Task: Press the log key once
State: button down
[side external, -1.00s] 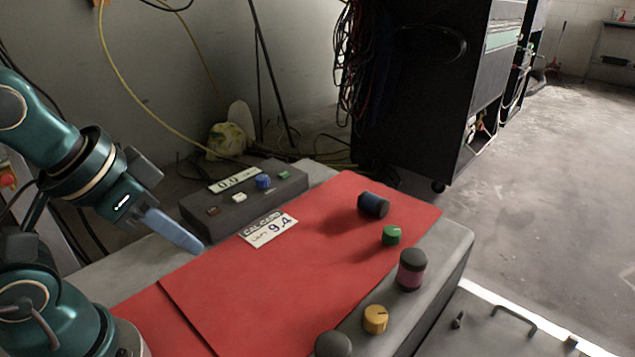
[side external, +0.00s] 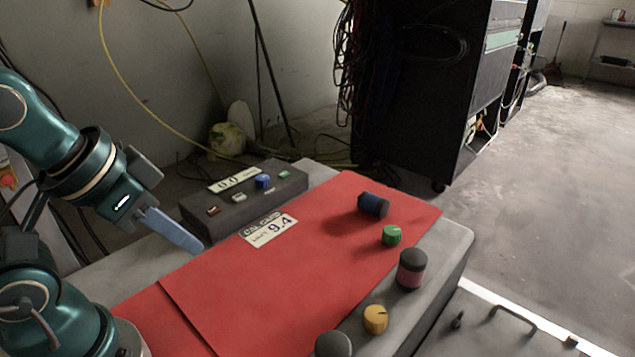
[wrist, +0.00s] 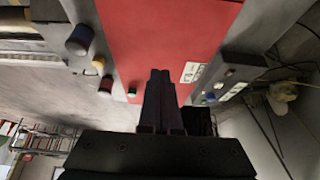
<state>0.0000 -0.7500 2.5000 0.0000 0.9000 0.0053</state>
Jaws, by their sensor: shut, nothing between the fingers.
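A dark grey control box (side external: 245,203) stands at the back left of the bench. It has a display (side external: 235,180) reading about 0.0, a blue knob (side external: 263,182), and small red (side external: 213,211), white (side external: 239,197) and green (side external: 284,174) keys. I cannot read which is the log key.
A pink-and-black roller (side external: 411,269), a yellow knob (side external: 375,319) and a dark roller (side external: 333,344) stand along the near right edge. The mat's middle is clear.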

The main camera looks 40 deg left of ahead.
jog(key=w+d+r+t+h, duration=0.2)
jog(key=w+r, duration=0.8)
jog(key=w+a+r+h, duration=0.1)
jog(key=w+a, duration=0.1)
jog(key=w, duration=0.4)
jog(key=w+a+r, duration=0.2)
jog(key=w, duration=0.4)
jog(key=w+a+f+n+t, duration=0.2)
jog(key=w+a+f+n, duration=0.15)
jog(key=w+a, duration=0.55)
jog(key=a+f+n, duration=0.2)
jog(key=a+f, duration=0.6)
jog(key=f, duration=0.2)
jog(key=shift+w+a+g, duration=0.4)
jog(key=shift+w, duration=0.05)
